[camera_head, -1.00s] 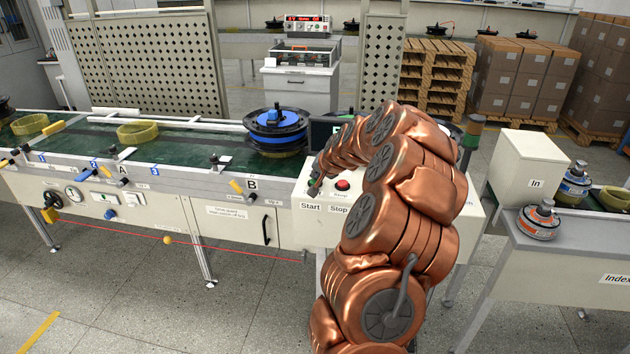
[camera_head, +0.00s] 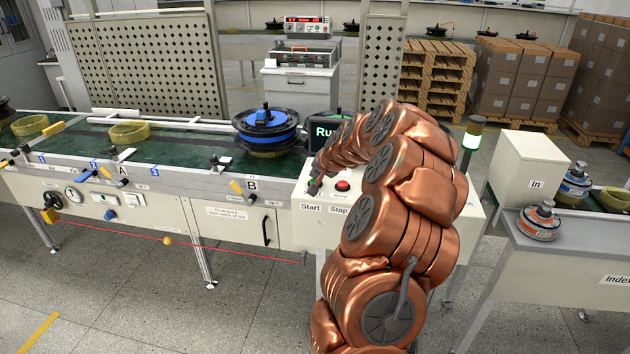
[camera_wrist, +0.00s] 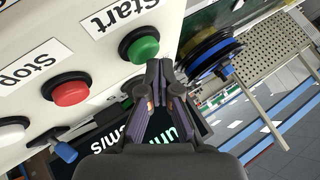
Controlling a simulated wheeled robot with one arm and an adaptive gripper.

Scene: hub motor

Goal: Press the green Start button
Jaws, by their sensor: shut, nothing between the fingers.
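The green Start button (camera_wrist: 143,48) shows in the wrist view, below the "Start" label (camera_wrist: 119,14) as pictured. My gripper (camera_wrist: 158,78) is shut and empty, its fingertips right beside the green button. I cannot tell whether they touch it. In the head view my gripper (camera_head: 315,184) points down at the panel above the "Start" label (camera_head: 310,208) and hides the button. The display (camera_head: 325,132) behind my arm is lit with large letters beginning "Ru". The signal tower (camera_head: 471,138) glows pale green.
The red Stop button (camera_head: 342,186) is right of the gripper; a white button (camera_wrist: 12,130) is farther along. A black-and-blue hub motor (camera_head: 266,128) and yellow rings (camera_head: 128,131) ride the green conveyor (camera_head: 190,150). The white "In" box (camera_head: 530,170) stands at right.

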